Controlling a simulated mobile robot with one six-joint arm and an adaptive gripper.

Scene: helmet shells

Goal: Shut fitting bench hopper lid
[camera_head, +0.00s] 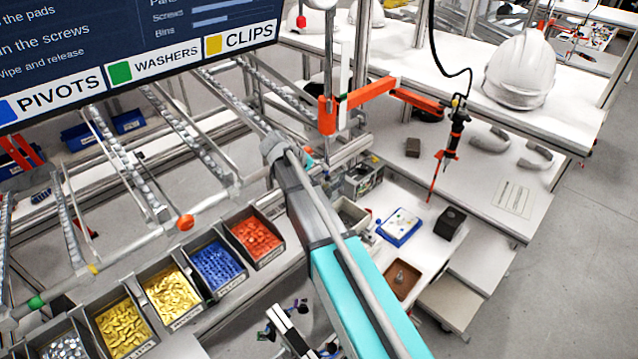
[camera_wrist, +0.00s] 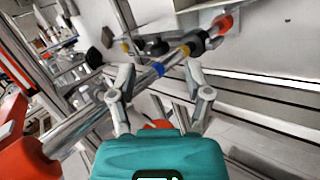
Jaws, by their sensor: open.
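I cannot make out a hopper lid for certain in either view. On the white fitting bench (camera_head: 432,238), a grey metal box (camera_head: 363,180) stands beside my arm, partly hidden by it. I cannot tell whether it is the hopper. My gripper (camera_wrist: 160,72) is open in the wrist view, its two grey fingers spread. A metal rail (camera_wrist: 105,108) with coloured collars passes across the gap between the fingertips. I cannot tell whether they touch it. In the head view my arm reaches up and left towards the rail, and the fingertips are hard to make out.
Bins of red (camera_head: 254,236), blue (camera_head: 216,265) and yellow parts line the rack at lower left. A screwdriver (camera_head: 449,150) hangs from an orange arm (camera_head: 366,93) over the bench. A blue-edged tray (camera_head: 399,227) and a white helmet (camera_head: 519,70) stand right. Floor is clear at far right.

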